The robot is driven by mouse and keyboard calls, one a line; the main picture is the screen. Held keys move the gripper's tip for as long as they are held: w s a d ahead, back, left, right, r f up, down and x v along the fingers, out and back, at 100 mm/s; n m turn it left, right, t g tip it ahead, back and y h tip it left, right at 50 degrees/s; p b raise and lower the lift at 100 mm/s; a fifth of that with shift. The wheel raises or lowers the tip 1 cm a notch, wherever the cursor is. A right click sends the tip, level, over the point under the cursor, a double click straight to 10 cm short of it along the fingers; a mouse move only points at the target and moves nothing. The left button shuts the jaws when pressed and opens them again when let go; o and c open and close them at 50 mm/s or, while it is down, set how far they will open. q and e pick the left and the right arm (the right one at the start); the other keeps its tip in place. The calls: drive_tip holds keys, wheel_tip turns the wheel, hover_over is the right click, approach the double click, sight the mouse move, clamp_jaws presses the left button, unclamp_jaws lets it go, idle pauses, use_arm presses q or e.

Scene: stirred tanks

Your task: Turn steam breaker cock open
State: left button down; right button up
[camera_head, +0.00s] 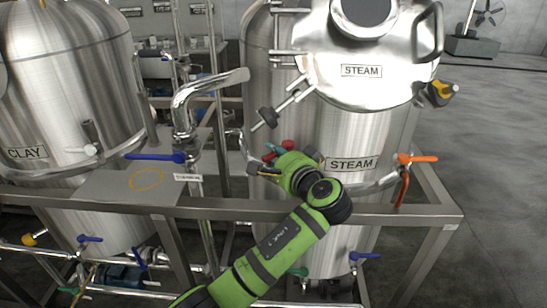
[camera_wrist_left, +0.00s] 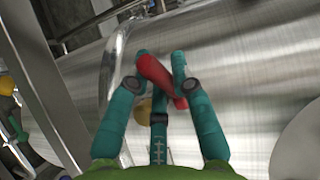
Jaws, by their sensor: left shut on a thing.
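A red cock handle (camera_head: 287,145) sits at the front left of the steel tank labelled STEAM (camera_head: 345,135), just above the steel rail. My left gripper (camera_head: 268,163) reaches it from below on the green arm. The fingers and wrist hide most of the cock body. My right gripper is not in view.
A steel rail (camera_head: 400,212) runs under the arm. An orange-handled cock (camera_head: 420,159) is to the right. A blue-handled valve (camera_head: 152,157) and bent steel pipe (camera_head: 205,85) are to the left, beside the CLAY tank (camera_head: 70,80).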

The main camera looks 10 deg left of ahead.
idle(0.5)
use_arm(q)
drive_tip(key=c, duration=1.3)
unclamp_jaws()
drive_tip(key=shift+v, duration=3.75)
